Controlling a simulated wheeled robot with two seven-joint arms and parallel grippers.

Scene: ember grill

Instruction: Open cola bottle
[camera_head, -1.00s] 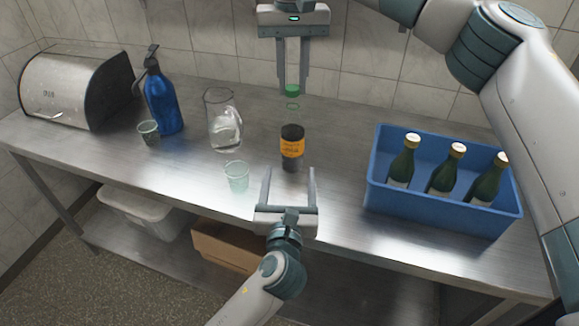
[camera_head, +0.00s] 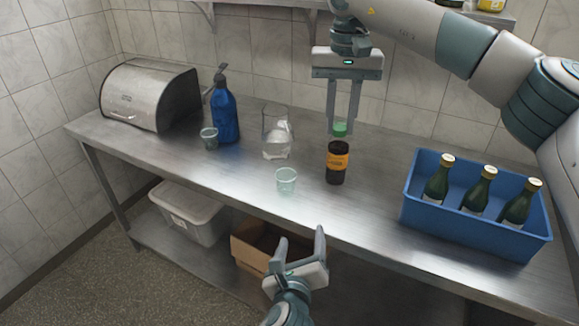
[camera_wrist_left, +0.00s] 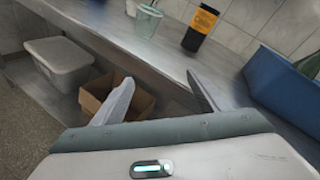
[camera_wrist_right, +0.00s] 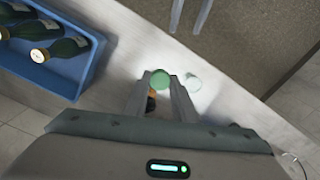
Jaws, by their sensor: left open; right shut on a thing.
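The cola bottle (camera_head: 337,165) is dark with an orange label and stands upright on the steel table. The cap also shows between the fingers in the right wrist view (camera_wrist_right: 160,80), with part of the bottle below. My left gripper (camera_head: 299,248) is open and empty, in front of the table edge, well away from the bottle.
A blue crate (camera_head: 470,236) with green bottles is at the right. A bread bin (camera_head: 135,98) is far left.

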